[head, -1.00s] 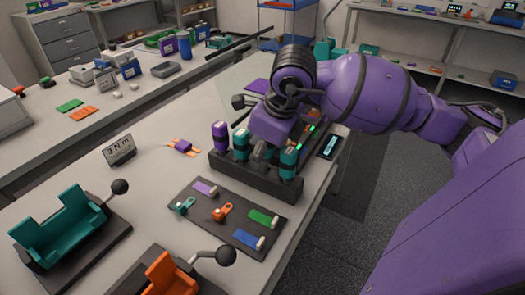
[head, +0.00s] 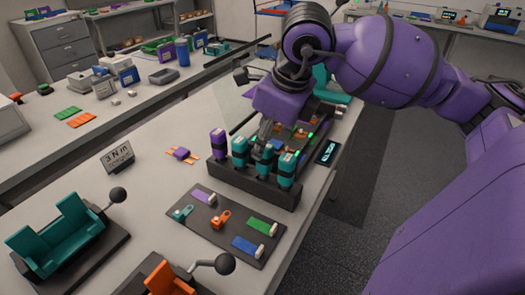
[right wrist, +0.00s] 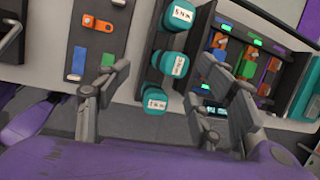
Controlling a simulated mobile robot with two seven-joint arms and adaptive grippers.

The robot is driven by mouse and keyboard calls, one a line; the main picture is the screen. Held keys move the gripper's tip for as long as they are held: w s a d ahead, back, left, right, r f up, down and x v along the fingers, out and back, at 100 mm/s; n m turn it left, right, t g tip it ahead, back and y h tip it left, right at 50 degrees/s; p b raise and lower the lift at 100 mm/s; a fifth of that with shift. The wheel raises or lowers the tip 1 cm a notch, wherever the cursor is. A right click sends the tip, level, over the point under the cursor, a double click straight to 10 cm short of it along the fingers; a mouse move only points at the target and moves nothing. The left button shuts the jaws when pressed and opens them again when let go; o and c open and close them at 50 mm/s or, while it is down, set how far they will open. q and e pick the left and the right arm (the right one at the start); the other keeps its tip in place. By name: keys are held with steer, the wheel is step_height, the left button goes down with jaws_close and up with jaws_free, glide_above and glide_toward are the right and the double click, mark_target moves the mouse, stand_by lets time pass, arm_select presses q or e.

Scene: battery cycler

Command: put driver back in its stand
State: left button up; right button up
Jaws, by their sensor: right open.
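The black stand (head: 250,187) holds a purple driver (head: 218,145) at its left end and three teal drivers to its right. The left teal driver (head: 240,150), the middle teal driver (head: 264,161) and the right teal driver (head: 286,170) stand upright, with pale labels on top. My right gripper (head: 266,136) is just above and behind the middle teal driver. In the right wrist view, my gripper (right wrist: 166,76) is open, with fingers wide apart and a teal driver (right wrist: 173,64) between them, apparently untouched. Driver lower ends are hidden in the stand. My left gripper is not in view.
A dark mat (head: 222,222) with small coloured parts lies in front of the stand. A lit rack (head: 318,120) is behind the stand, close to my right gripper. Teal (head: 62,240) and orange (head: 166,280) fixtures are in front.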

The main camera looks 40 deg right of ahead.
steer(key=v, duration=0.3)
steer(key=shift+s+r, duration=0.1)
steer(key=shift+r, duration=0.15)
stand_by(0.4)
